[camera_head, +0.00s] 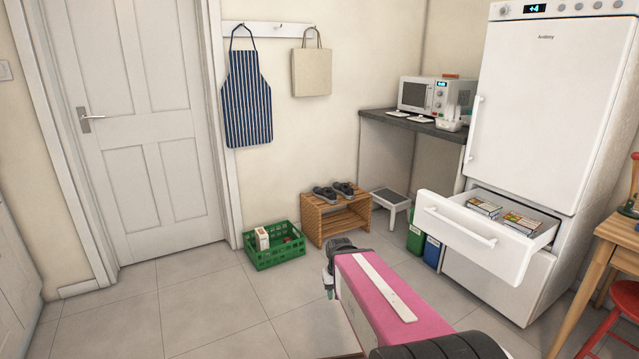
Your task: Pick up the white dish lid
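Two small flat white pieces lie on the dark counter in front of the microwave: a left one (397,113) and a right one (420,118). Either could be the white dish lid; they are too small to tell. A white container (449,124) stands to their right near the counter's edge. My gripper (330,288) is low in the middle of the view, over the floor and far from the counter. Its fingers are small and partly hidden by my pink arm, so I cannot tell whether they are open or shut.
A white microwave (416,95) stands on the counter (430,130). The fridge's lower drawer (466,236) is pulled out, with packets inside. A step stool (390,199), wooden shoe rack (338,222) and green crate (275,258) stand along the wall. The floor at left is clear.

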